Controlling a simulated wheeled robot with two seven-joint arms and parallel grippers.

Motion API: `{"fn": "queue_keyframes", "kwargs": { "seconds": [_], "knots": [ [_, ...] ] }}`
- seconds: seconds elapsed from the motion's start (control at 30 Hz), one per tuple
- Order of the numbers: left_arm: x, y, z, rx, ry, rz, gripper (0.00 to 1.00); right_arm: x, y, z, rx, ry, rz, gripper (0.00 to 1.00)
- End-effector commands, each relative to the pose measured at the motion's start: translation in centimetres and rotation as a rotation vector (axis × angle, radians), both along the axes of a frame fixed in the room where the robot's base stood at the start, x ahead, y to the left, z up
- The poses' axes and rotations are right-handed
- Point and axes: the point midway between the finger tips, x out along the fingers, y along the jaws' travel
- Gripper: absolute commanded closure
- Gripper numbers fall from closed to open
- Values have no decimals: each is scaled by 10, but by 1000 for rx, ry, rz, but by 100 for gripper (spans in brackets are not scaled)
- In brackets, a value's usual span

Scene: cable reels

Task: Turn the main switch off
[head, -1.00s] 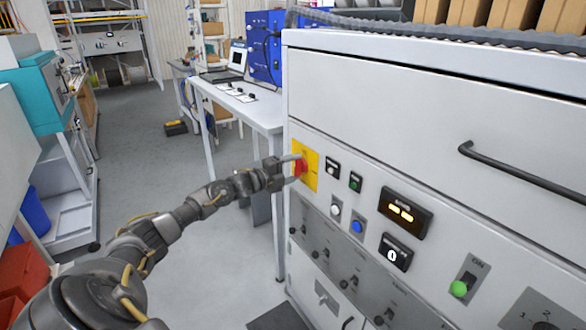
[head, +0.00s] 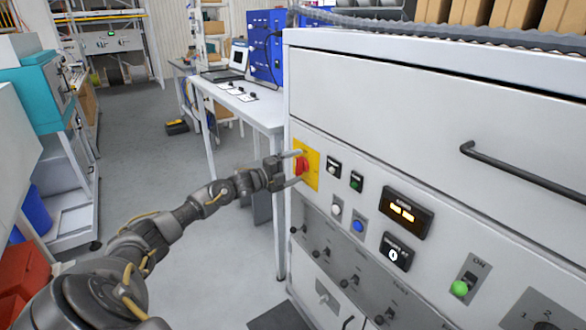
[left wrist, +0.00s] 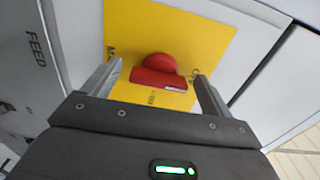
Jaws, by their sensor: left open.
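The main switch is a red rotary knob (head: 301,166) on a yellow plate (head: 313,168) at the left end of the cabinet's front panel. In the left wrist view the red knob (left wrist: 158,75) sits on the yellow plate (left wrist: 200,35), between my fingers. My left gripper (head: 293,168) is open, one finger on each side of the knob, with a visible gap on both sides in the left wrist view (left wrist: 160,82). The lettering on the plate is partly hidden and too small to read fully. My right gripper is not in view.
The grey cabinet (head: 400,95) fills the right side, with small buttons, a lit display (head: 407,212), a green-lit switch (head: 460,287) and a protruding black handle (head: 520,175). A white workbench (head: 245,105) stands behind my left gripper.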

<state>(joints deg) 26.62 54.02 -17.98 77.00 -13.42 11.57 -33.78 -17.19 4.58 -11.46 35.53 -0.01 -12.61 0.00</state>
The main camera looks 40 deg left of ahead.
Motion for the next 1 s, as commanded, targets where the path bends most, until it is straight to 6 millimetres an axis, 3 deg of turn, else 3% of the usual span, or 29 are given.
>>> {"fn": "queue_keyframes", "kwargs": {
  "seconds": [0.23, 0.7, 1.0],
  "knots": [
    [-15, 5, -3, 3, 2, 0, 15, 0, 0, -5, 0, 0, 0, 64],
    [-86, 26, -3, 2, 4, 1, 15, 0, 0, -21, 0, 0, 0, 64],
    [-103, 32, -1, 0, 1, 1, 15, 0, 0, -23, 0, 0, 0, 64]
  ]
}}
